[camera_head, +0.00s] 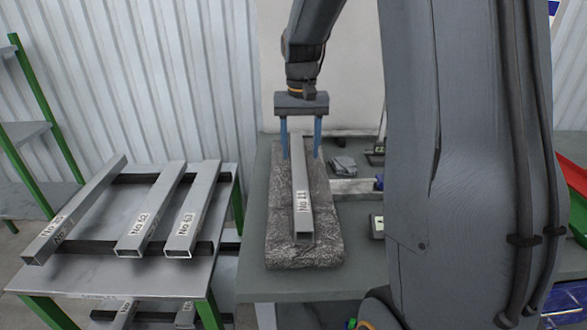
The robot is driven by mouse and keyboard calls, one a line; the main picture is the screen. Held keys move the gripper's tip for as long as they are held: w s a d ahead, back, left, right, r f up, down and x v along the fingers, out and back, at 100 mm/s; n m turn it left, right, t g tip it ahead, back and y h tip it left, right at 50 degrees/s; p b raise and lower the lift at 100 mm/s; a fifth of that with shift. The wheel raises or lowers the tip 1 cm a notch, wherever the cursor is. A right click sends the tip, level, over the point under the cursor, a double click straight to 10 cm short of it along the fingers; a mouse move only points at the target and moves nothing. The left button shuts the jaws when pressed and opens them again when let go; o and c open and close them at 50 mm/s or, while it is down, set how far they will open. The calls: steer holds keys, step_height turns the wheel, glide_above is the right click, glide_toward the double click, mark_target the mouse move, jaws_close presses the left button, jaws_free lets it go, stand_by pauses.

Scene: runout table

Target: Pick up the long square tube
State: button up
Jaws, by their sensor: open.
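A long square tube (302,195) in grey metal, with a label reading about "No 11", lies lengthwise on a dark, rough, stone-like slab (328,235). Its open square end faces me. My gripper (301,155) is open above the far part of this tube, with one blue finger on each side of it. The fingers look apart from the tube, but I cannot tell how far their tips reach down. Three other square tubes lie on the left table: one at the left (75,212), one in the middle (150,210) and one at the right (193,210).
The left table (100,280) has dark crossbars under its tubes, and more tubes show on a lower level. The slab rests on a grey-green table (255,210). A small grey object (343,165) lies right of the slab. My arm blocks the right side. A green-framed shelf (40,90) stands at left.

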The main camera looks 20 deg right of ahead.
mark_target(300, 170)
steer(key=shift+w+a+f, duration=0.1)
steer(key=shift+w+f, duration=0.05)
steer(key=shift+f, duration=0.15)
step_height(300, 170, down, 2)
steer(key=shift+f+p, duration=0.15)
steer(key=shift+p, duration=0.3)
steer(key=shift+f+p, duration=1)
steer(key=shift+f, duration=1.45)
jaws_close()
